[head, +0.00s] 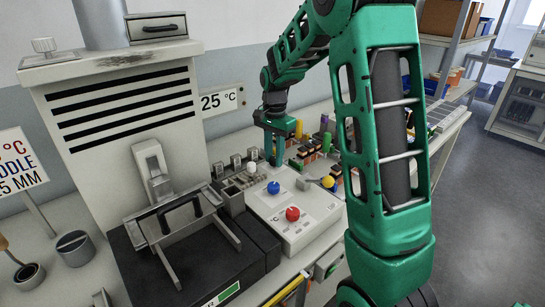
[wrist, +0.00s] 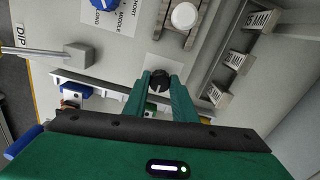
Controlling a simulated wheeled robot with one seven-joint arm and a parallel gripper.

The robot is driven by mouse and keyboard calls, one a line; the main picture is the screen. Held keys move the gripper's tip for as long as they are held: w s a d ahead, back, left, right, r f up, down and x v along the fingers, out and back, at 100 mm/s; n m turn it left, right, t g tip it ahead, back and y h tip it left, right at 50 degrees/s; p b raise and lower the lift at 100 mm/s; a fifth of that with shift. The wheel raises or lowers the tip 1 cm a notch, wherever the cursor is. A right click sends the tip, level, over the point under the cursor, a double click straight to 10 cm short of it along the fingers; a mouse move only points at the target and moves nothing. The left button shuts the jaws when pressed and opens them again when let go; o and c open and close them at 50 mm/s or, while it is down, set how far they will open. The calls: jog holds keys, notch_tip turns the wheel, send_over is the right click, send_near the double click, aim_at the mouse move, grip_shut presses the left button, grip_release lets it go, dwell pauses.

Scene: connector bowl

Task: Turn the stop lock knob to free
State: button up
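A small black knob (wrist: 160,80) sits on a pale plate in the wrist view. It carries no label I can read, so I cannot tell for sure that it is the stop lock knob. My gripper (wrist: 161,77) has one green finger on each side of it, very close to its sides. Whether the fingers press on the knob or stand just clear is not visible.
A yellow ball knob (head: 328,182) is on a lever nearby. Small labelled blocks (wrist: 232,60) stand right of my fingers in the wrist view. A metal lever (wrist: 75,55) lies left.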

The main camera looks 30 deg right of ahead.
jog(key=shift+c, duration=0.7)
jog(key=shift+w+n, duration=0.1)
jog(key=shift+n, duration=0.2)
jog(key=n, duration=0.8)
jog(key=shift+r, duration=0.1)
jog(key=n, duration=0.4)
jog(key=shift+n, duration=0.3)
jog(key=n, duration=0.4)
jog(key=shift+n, duration=0.3)
jog(key=shift+w+d, duration=0.1)
